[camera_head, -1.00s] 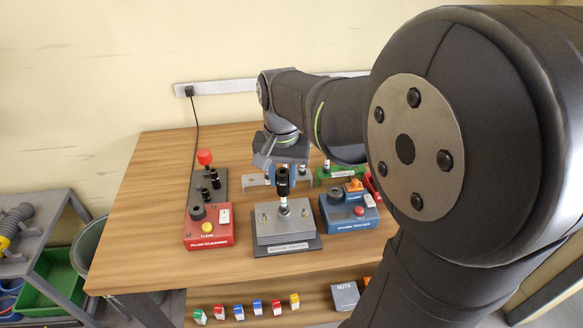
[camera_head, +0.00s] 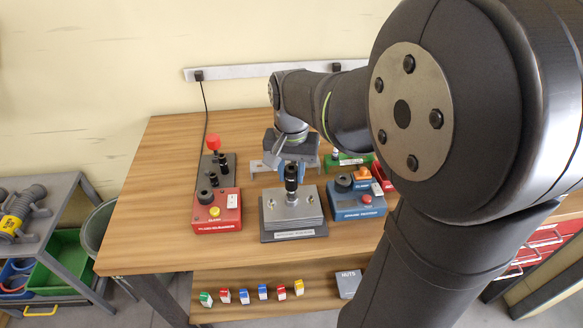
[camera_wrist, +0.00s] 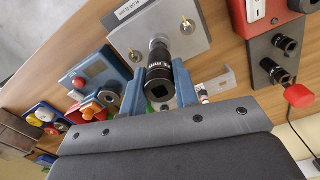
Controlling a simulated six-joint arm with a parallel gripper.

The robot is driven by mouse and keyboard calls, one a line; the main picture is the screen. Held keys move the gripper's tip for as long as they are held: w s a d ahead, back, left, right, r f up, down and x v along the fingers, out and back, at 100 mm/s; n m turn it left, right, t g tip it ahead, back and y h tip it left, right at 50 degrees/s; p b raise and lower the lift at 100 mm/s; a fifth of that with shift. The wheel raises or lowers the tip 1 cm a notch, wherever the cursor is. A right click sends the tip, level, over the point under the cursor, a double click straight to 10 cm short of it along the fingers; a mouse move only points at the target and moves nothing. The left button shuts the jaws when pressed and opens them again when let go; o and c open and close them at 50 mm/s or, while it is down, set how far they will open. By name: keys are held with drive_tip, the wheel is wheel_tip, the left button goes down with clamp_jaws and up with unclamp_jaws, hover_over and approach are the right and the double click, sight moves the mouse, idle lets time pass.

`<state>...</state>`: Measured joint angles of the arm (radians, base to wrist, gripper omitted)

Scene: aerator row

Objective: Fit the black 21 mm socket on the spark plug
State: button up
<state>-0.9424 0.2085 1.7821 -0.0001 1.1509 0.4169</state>
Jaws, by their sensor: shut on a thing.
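The black socket (camera_head: 291,176) stands upright over the middle of the grey metal block (camera_head: 275,211). In the wrist view the socket (camera_wrist: 160,78) sits between the two blue fingers of my gripper (camera_wrist: 159,70), which are shut on it. A silver part of the spark plug (camera_wrist: 159,43) shows at the socket's far end, in line with it. In the head view the socket's lower end meets the silver part of the plug (camera_head: 292,199); how deep it sits I cannot tell. The rest of the plug is hidden.
A red box (camera_head: 217,210) and a dark rack with more black sockets (camera_head: 222,164) stand to the left. A blue box (camera_head: 356,207) stands close on the right, a green holder (camera_head: 347,161) behind it. The table's left part is clear.

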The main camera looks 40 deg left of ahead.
drive_tip(key=shift+f, duration=1.3)
drive_tip(key=o, duration=1)
drive_tip(key=shift+o, duration=0.2)
drive_tip(key=shift+r, duration=3.5)
